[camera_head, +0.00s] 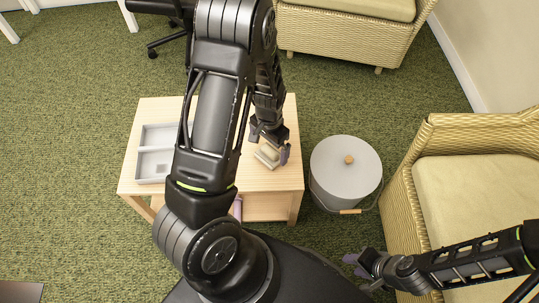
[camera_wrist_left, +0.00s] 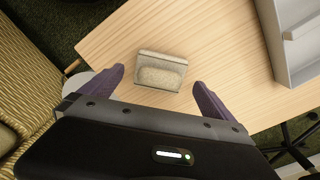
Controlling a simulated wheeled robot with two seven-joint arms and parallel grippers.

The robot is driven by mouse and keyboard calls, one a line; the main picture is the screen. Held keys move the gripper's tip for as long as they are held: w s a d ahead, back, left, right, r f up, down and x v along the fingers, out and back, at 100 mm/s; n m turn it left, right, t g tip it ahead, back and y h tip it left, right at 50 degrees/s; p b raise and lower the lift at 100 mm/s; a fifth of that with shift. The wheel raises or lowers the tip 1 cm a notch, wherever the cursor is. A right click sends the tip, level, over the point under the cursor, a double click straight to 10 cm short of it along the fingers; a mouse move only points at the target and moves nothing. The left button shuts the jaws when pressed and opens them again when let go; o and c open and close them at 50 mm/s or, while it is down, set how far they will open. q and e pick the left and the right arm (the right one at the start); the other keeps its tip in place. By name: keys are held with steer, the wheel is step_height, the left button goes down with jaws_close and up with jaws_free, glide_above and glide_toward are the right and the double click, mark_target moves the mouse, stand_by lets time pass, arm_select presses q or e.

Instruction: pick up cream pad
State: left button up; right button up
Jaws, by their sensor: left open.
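The cream pad (camera_head: 267,156) lies on the light wooden table, near its right side. In the left wrist view the pad (camera_wrist_left: 161,70) shows as a small block with a pale grey-beige back part and a speckled cream front part. My left gripper (camera_head: 270,143) is open above it. Its two purple fingers (camera_wrist_left: 158,80) stand either side of the pad, with a gap on each side, and do not hold it. In the head view the gripper partly covers the pad. My right gripper (camera_head: 364,268) is low at the right, away from the table, and its finger gap is unclear.
A grey compartment tray (camera_head: 147,138) stands on the table's left, partly behind my arm; its edge (camera_wrist_left: 284,50) shows in the wrist view. A wicker armchair (camera_head: 465,205) is further right.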

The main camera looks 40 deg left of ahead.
mark_target(269, 150)
arm_select(q)
step_height(269, 150, down, 3)
steer(key=shift+r, duration=0.1)
steer(key=shift+c, duration=0.2)
stand_by(0.4)
steer(key=c, duration=1.5)
step_height(269, 150, up, 10)
steer(key=p, duration=0.2)
steer(key=shift+r+p, duration=0.1)
steer(key=shift+p, duration=0.2)
